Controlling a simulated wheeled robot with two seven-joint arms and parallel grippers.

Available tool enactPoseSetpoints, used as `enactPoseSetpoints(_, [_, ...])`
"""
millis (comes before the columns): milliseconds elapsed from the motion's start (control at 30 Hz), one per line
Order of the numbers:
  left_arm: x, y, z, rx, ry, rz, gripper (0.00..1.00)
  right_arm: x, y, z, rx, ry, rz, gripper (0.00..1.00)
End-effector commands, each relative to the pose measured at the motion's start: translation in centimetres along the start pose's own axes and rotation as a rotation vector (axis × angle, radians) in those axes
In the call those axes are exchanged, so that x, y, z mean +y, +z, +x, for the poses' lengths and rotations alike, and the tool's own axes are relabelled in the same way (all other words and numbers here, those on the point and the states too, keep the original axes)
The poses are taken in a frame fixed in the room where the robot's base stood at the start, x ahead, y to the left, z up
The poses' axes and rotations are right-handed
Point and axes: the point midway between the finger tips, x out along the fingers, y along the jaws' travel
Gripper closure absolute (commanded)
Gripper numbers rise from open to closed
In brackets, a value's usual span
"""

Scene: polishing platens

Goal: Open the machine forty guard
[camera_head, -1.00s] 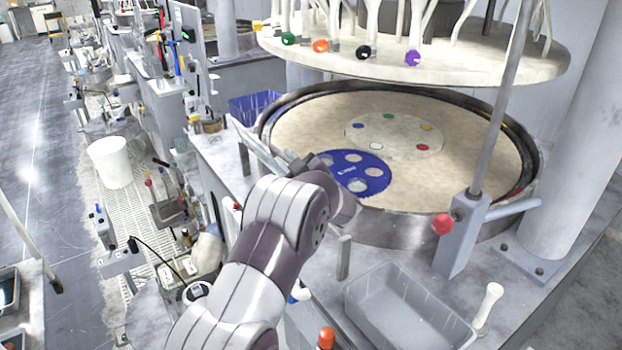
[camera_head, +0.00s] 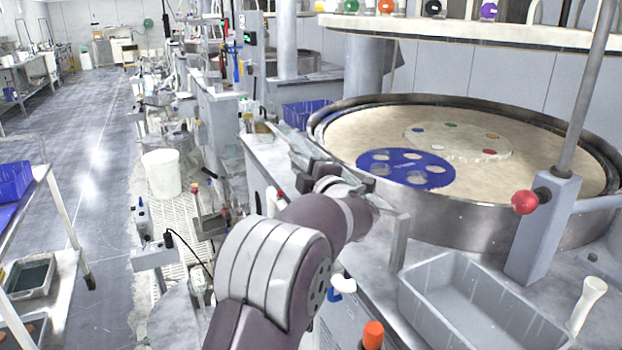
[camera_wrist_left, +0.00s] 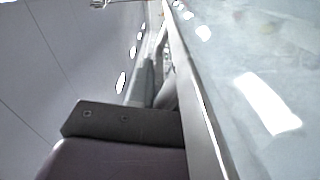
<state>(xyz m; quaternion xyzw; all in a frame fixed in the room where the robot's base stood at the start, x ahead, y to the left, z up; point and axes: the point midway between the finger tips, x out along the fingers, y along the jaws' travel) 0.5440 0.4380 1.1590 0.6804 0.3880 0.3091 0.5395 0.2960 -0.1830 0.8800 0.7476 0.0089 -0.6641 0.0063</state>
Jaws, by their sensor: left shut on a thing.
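The guard is a thin, clear panel (camera_head: 291,140) at the left front rim of the big round platen (camera_head: 350,143). It stands tilted there. My left gripper (camera_head: 312,160) is at the panel, shut on its edge; my wrist partly hides the contact. In the left wrist view the glassy panel (camera_wrist_left: 265,75) fills the right side, with a pale straight edge strip (camera_wrist_left: 198,95) beside my dark gripper finger (camera_wrist_left: 148,85). My right gripper is not in view.
A blue disc with holes (camera_head: 375,165) lies on the platen. A red-knobbed post (camera_head: 545,225) and a grey tray (camera_head: 450,275) stand at the front right. An orange-topped item (camera_head: 373,335) is near my arm. A white bucket (camera_head: 162,174) stands left; the aisle floor (camera_head: 90,130) is open.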

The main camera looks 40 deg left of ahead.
Motion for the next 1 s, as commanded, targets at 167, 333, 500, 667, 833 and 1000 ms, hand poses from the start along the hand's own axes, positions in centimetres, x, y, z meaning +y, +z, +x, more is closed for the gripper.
enactPoseSetpoints(167, [-0.9, -0.1, 0.0, 0.002, 0.003, -0.056, 1.0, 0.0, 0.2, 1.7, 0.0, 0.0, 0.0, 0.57])
enactPoseSetpoints(333, [-1.0, -0.2, 0.0, 0.001, 0.002, -0.077, 1.0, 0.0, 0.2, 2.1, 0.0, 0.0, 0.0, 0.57])
enactPoseSetpoints(500, [-0.9, -0.2, 0.0, 0.001, 0.002, -0.082, 1.0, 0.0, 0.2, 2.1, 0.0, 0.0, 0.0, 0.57])
enactPoseSetpoints(667, [-0.9, -0.2, 0.0, 0.001, 0.002, -0.081, 1.0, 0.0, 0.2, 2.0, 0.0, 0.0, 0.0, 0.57])
enactPoseSetpoints(833, [-0.9, -0.2, 0.0, 0.001, 0.002, -0.081, 0.6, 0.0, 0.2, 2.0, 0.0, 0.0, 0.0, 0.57])
enactPoseSetpoints(1000, [-1.0, -0.2, 0.0, 0.001, 0.002, -0.08, 0.6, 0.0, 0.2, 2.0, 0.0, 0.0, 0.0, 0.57])
